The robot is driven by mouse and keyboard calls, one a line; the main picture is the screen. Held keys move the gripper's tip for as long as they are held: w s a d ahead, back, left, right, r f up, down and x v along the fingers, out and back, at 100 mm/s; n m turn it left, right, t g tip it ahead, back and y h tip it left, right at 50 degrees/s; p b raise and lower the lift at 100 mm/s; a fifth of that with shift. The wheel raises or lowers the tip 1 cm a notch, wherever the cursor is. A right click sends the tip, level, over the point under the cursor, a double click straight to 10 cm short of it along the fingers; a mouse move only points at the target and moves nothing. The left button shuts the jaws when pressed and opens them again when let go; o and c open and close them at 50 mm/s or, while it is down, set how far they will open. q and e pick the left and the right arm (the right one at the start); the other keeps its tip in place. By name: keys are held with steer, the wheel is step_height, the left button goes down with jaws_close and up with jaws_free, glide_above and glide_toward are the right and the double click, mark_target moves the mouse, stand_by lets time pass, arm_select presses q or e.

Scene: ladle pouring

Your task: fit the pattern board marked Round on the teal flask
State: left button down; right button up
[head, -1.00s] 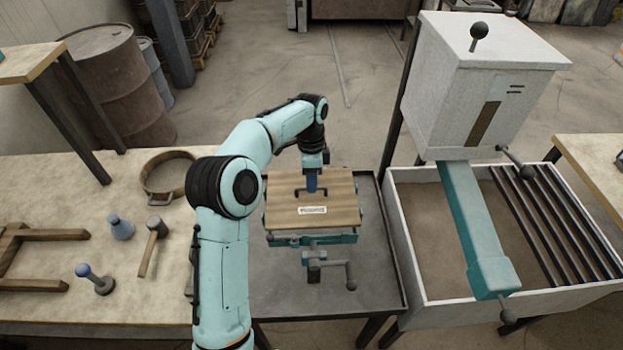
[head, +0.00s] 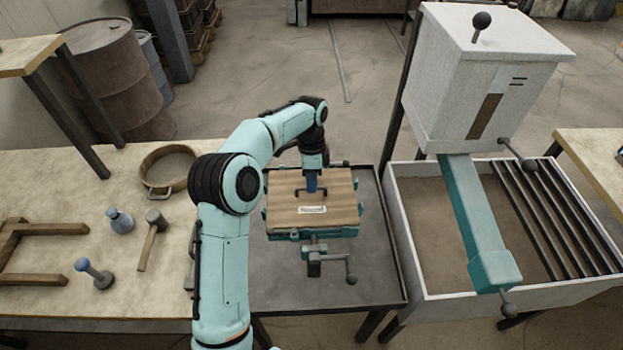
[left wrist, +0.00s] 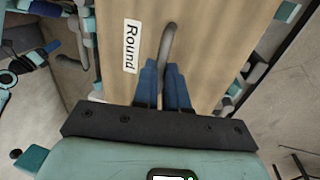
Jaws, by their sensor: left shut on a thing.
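The wooden pattern board (head: 338,207), with a white label, lies over the teal flask (head: 318,235) on the dark table. In the left wrist view the label on the board (left wrist: 205,45) reads "Round". My left gripper (head: 312,186) is above the board, its blue fingers shut on the board's dark handle. The left wrist view shows the left gripper (left wrist: 163,72) closed on this handle (left wrist: 168,42). Teal flask edges and lugs show around the board. I cannot tell whether the board rests fully on the flask. My right gripper is not in view.
A crank (head: 350,268) sticks out in front of the flask. A white hopper (head: 460,85) and a sand bin (head: 415,235) stand to the right.

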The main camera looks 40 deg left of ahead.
arm_select(q)
steer(key=shift+f, duration=0.55)
steer(key=c, duration=0.5)
jaws_free()
